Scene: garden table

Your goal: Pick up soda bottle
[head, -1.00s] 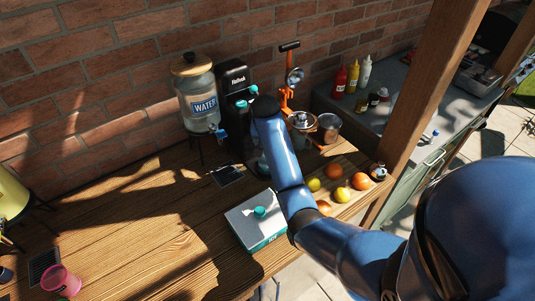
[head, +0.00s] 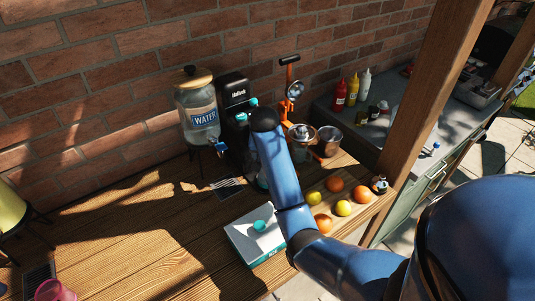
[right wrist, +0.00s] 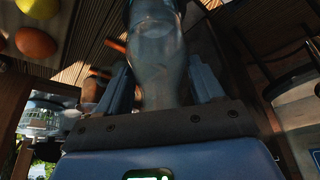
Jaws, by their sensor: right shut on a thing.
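The soda bottle (right wrist: 158,60) is clear and bluish and shows in the right wrist view, between the two fingers of my right gripper (right wrist: 163,88). The gripper is shut on it. In the head view my right arm reaches to the front of the black soda machine (head: 237,95), and its wrist covers the gripper and most of the bottle. I cannot tell there whether the bottle touches the machine. My left gripper is not in view.
A water dispenser (head: 197,105) stands left of the machine. An orange juicer (head: 292,90) and metal pots (head: 327,142) are to its right. A teal-and-white box (head: 252,236) and several fruits (head: 336,185) lie near the table's front edge. The table's left middle is clear.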

